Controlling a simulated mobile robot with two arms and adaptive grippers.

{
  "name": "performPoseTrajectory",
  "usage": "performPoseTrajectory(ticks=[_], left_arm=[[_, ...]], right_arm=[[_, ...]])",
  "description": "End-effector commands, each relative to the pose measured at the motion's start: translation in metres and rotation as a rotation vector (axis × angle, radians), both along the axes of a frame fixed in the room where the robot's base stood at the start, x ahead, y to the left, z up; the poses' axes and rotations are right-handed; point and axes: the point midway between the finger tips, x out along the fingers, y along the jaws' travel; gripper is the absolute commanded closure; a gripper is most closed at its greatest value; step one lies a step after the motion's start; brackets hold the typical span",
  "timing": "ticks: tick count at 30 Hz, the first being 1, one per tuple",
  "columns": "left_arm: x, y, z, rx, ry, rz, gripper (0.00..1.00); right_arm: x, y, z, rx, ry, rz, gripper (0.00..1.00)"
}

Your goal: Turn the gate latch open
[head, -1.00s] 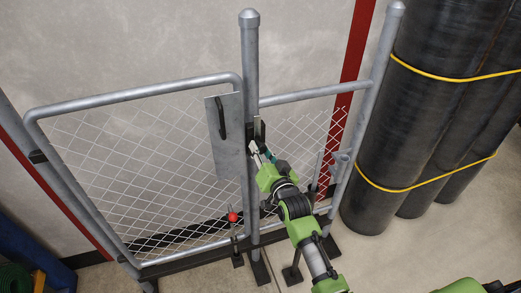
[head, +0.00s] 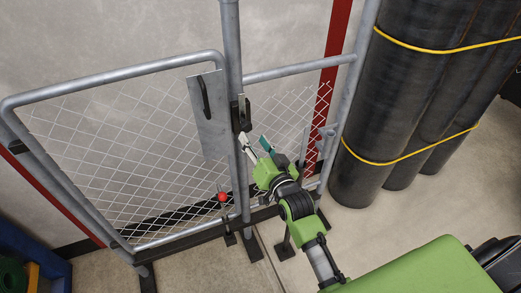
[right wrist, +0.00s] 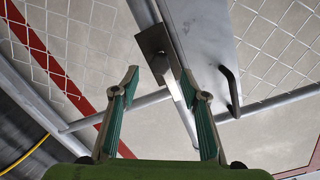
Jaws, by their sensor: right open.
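The gate latch (head: 241,113) is a small dark plate with a pale metal lever, on the grey post beside the gate's sheet-metal plate (head: 208,118). In the head view the lever looks roughly upright. In the right wrist view the latch plate (right wrist: 154,41) and its lever (right wrist: 176,78) lie ahead of the fingers, the lever slanting toward the right-hand finger. My right gripper (head: 254,140) is open and empty, just below and right of the latch. In the right wrist view its green-padded fingers (right wrist: 160,80) are spread apart. Contact with the lever cannot be told. My left gripper is out of view.
The gate has a dark handle (head: 205,97) and chain-link mesh (head: 120,150). A red ball-topped rod (head: 222,197) stands at its foot. Large black rolls (head: 425,95) with yellow straps stand at right. A blue bin (head: 35,250) is at lower left.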

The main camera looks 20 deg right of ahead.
Motion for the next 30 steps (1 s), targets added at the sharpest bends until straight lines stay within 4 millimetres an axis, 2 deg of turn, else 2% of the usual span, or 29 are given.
performPoseTrajectory(ticks=[3,9,26,29,30], left_arm=[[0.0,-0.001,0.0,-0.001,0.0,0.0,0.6],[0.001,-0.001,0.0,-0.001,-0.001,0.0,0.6],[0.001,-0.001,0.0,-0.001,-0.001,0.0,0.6],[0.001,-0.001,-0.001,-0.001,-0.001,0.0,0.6],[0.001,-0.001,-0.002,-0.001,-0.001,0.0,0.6]], right_arm=[[-0.024,-0.001,0.001,0.0,0.002,0.0,0.59],[-0.045,-0.002,0.004,0.0,0.001,0.0,0.59],[-0.048,-0.002,0.004,0.0,0.001,0.0,0.59],[-0.049,-0.001,-0.007,-0.005,0.019,0.004,0.59],[-0.049,0.001,-0.018,-0.012,0.037,0.007,0.59]])
